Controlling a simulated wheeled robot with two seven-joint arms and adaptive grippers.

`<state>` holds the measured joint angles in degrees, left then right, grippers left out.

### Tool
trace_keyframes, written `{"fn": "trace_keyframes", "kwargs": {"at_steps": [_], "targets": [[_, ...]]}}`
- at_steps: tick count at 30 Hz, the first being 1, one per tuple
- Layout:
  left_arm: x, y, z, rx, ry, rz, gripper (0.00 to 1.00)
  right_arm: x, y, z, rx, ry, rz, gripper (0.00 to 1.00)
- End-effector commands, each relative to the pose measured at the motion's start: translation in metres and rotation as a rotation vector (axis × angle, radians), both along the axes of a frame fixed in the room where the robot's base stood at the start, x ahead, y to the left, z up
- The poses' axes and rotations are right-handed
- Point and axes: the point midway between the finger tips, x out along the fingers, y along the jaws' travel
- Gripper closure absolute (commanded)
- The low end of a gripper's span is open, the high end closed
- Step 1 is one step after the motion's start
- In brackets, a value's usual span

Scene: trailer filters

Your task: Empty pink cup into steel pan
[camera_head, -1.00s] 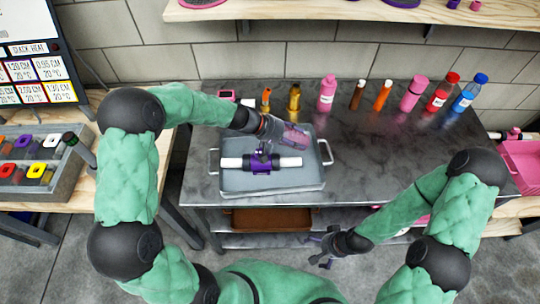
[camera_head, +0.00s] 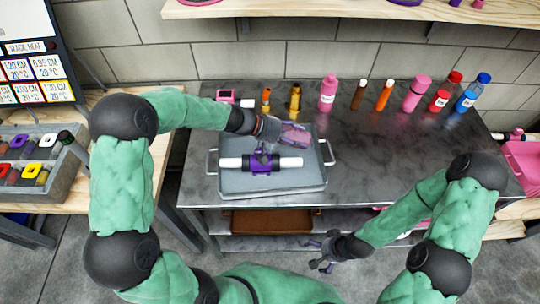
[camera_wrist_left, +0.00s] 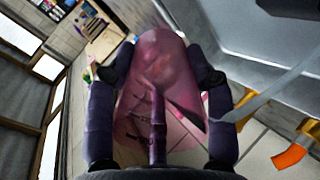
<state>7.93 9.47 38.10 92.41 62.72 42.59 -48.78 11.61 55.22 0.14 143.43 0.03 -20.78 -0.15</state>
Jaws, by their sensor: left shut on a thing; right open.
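The pink cup (camera_wrist_left: 160,75) is see-through with dark markings. My left gripper (camera_head: 285,131) is shut on it, and its fingers lie on both sides of the cup in the left wrist view (camera_wrist_left: 161,75). The cup is tilted in the head view (camera_head: 296,135), over the back right part of the steel pan (camera_head: 240,186). What is inside the cup is not clear. The pan sits on the metal table and holds a purple clamp-like part with a white rod (camera_head: 288,162). My right gripper (camera_head: 318,252) is open and empty, low in front of the table.
Several bottles stand along the table's back, including a pink one (camera_head: 328,94), an orange one (camera_head: 384,95) and a blue-capped one (camera_head: 474,92). The table's right part (camera_head: 400,150) is clear. A grey crate (camera_head: 68,160) is at the left.

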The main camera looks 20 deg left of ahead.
Motion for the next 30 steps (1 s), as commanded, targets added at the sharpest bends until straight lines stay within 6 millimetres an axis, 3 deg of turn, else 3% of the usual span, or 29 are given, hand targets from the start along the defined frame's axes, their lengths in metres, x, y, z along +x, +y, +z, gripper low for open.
{"fn": "trace_keyframes", "kwargs": {"at_steps": [30], "targets": [[0.000, 0.001, 0.008, -0.092, -0.035, 0.002, 0.85, 0.000, 0.000, -0.016, 0.000, 0.000, 0.000, 0.00]]}}
